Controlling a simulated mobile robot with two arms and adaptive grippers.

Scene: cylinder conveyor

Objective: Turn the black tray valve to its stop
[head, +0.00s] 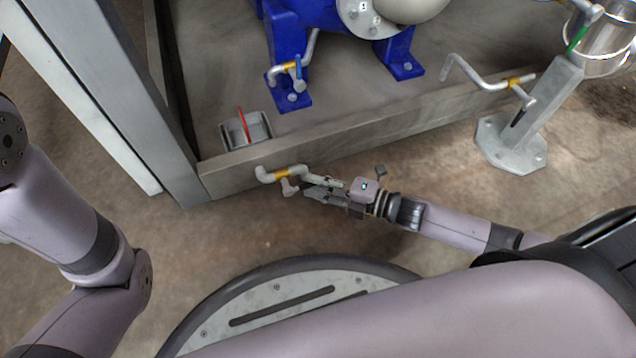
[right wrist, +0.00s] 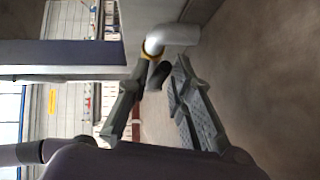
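The tray valve sits on a grey pipe with a yellow band (head: 281,174), low on the outer side of the tray wall. Its grey elbow (right wrist: 172,36) and yellow band also show in the right wrist view. My right gripper (head: 309,187) is at the valve, coming from the right. In the right wrist view its fingers (right wrist: 160,68) stand apart, open. A short dark piece (right wrist: 158,76) below the band shows between them; I cannot tell whether it is the black handle or a pipe end, or whether a finger touches it. My left gripper is out of view.
The metal tray wall (head: 370,131) runs behind the valve. A small box with a red lever (head: 242,124) sits inside the tray. A grey post (head: 545,100) stands at right.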

